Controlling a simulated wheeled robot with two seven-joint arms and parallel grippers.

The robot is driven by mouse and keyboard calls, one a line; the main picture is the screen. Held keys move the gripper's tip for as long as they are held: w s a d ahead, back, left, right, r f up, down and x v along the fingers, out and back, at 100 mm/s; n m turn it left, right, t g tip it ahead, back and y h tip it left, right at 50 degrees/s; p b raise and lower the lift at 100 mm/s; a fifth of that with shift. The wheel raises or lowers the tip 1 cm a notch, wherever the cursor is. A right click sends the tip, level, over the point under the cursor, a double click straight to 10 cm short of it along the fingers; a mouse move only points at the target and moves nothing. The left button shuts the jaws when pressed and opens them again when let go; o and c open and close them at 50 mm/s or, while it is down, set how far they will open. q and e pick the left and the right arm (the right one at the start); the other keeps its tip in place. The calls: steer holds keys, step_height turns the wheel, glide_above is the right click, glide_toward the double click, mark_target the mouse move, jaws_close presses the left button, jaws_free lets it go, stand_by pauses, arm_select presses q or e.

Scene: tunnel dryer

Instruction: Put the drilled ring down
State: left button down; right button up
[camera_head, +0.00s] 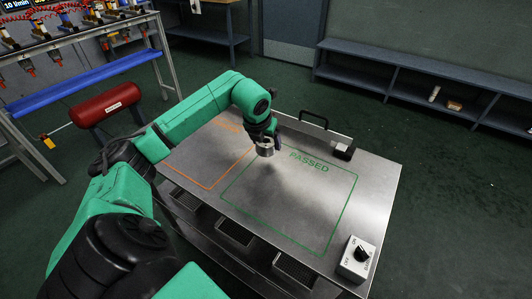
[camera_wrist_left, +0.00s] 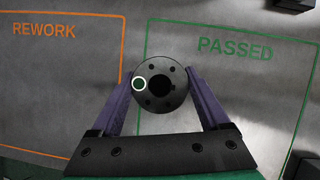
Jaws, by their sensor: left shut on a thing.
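The drilled ring (camera_head: 265,151) is a short grey metal cylinder. In the left wrist view its dark round face (camera_wrist_left: 160,104) shows a centre hole, several small holes and a green dot ringed in white at its left. My left gripper (camera_wrist_left: 160,92) has its two purple fingers on either side of the ring and is shut on it. In the head view this gripper (camera_head: 265,145) holds the ring over the steel table (camera_head: 373,185), near the upper left of the green PASSED outline (camera_head: 340,223). The ring seems above the surface, but the exact gap is unclear. My right gripper is out of view.
The orange REWORK outline (camera_head: 187,181) lies left of PASSED. A switch box (camera_head: 356,259) stands at the front right corner. The PASSED area looks empty.

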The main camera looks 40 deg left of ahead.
mark_target(266, 153)
arm_select(q)
steer(key=shift+f, duration=0.3)
step_height(266, 153, down, 4)
steer(key=shift+r, duration=0.15)
jaws_free()
steer(key=shift+s, duration=0.1)
steer(key=b+v, duration=0.1)
steer(key=v, duration=1.1)
steer(key=shift+d, duration=0.15)
